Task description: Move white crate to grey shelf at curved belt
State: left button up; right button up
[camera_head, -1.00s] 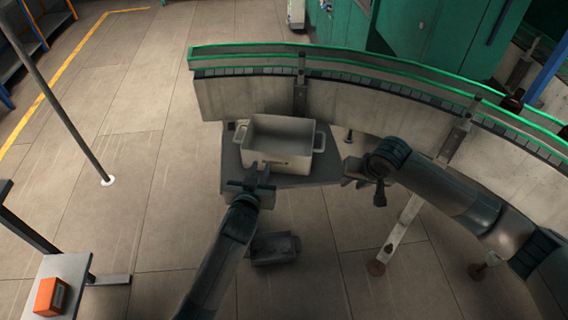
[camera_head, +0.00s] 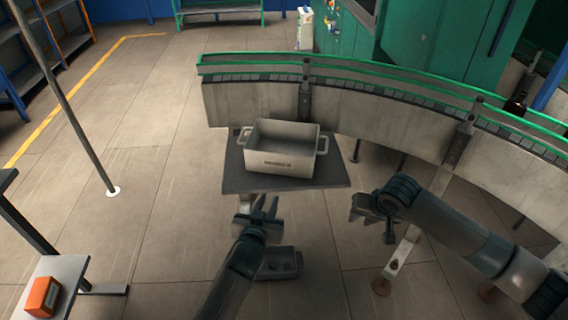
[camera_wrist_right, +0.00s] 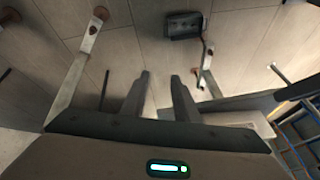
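The white crate (camera_head: 283,162) stands upright and looks empty on the grey shelf (camera_head: 240,180) beside the curved belt (camera_head: 345,115). My left gripper (camera_head: 264,208) is in front of the shelf's front edge, apart from the crate, with its fingers spread and nothing between them. My right gripper (camera_head: 362,207) is to the right of the shelf, also apart from the crate. In the right wrist view its two fingers (camera_wrist_right: 160,82) are apart with nothing between them.
A small grey crate (camera_head: 280,264) is on the floor below the shelf; it also shows in the right wrist view (camera_wrist_right: 184,25). An orange box (camera_head: 42,296) sits on a low table at the left. A thin pole (camera_head: 75,120) stands at the left. Open floor lies between.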

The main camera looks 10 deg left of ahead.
dwell(0.5)
jog(key=v, duration=1.1)
jog(key=shift+s+r, duration=0.15)
jog(key=shift+r, duration=0.2)
